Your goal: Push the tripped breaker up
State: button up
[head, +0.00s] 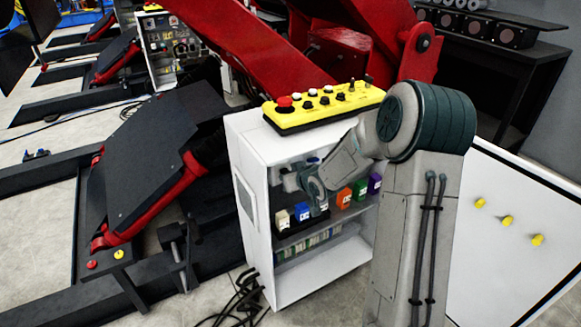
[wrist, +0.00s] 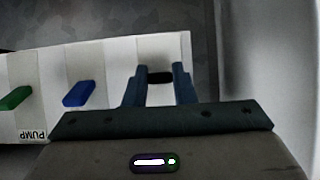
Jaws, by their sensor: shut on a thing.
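A row of breakers with coloured blocks (head: 302,211) sits inside an open white cabinet (head: 256,205). In the wrist view the white breaker strip shows a green lever (wrist: 15,98), a blue lever (wrist: 78,94) and a black lever (wrist: 160,78) near its right end. My gripper (wrist: 159,82) has its two blue-grey fingers on either side of the black lever, shut on it. In the head view my gripper (head: 318,200) reaches into the cabinet and hides part of the row. Which breaker is tripped cannot be told from lever height.
A yellow control box (head: 322,112) with a red button lies on top of the cabinet. A lower shelf (head: 310,244) holds small items. Black cables (head: 240,300) lie at the cabinet's foot. A red and black positioner (head: 150,165) stands left of it.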

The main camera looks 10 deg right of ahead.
jog(key=shift+r+g+p, duration=0.35)
jog(key=shift+g+p, duration=0.25)
jog(key=shift+p, duration=0.5)
jog(key=o, duration=1)
jog(key=shift+f+b, duration=0.2)
jog(key=shift+b, duration=0.1)
